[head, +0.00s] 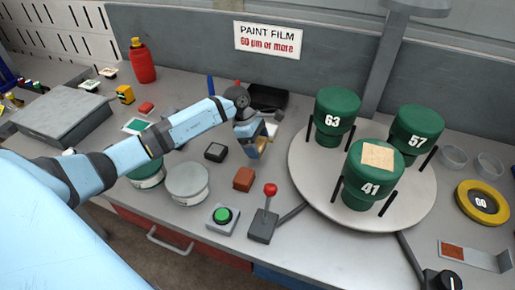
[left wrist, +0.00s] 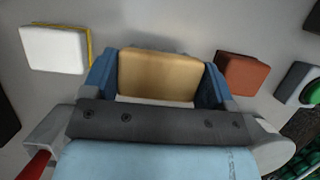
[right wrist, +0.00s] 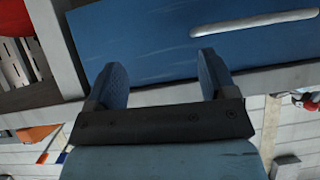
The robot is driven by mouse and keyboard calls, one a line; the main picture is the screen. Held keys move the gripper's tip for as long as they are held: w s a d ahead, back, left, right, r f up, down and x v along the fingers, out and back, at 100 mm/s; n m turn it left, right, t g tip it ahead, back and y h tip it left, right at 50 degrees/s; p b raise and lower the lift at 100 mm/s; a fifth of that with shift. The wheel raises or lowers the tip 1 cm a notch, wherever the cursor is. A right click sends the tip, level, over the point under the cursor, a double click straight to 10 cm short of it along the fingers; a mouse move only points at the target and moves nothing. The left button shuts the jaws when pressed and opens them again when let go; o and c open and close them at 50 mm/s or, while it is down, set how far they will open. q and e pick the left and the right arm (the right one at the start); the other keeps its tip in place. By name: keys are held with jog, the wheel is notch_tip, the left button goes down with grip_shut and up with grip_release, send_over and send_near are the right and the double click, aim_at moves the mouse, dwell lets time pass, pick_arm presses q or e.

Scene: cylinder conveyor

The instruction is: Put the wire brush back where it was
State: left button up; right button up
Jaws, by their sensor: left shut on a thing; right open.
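My left gripper (head: 256,146) is low over the grey bench, left of the round turntable. In the left wrist view, it is shut on a tan block (left wrist: 160,74) between its blue fingers. No bristles show on this block, so I cannot tell whether it is the wire brush. I make out no other wire brush. My right gripper (right wrist: 160,85) is open and empty. It faces a blue drawer front (right wrist: 170,30) and is not seen in the head view.
A white block (left wrist: 55,50) and a red-brown block (left wrist: 248,74) lie on either side of my left gripper. A black block (head: 215,152), a green button (head: 222,215) and a red-knobbed lever (head: 265,222) stand close. The turntable (head: 305,180) carries green cylinders.

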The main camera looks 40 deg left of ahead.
pick_arm(q)
notch_tip(320, 180, down, 2)
jog(key=shift+f, duration=0.25)
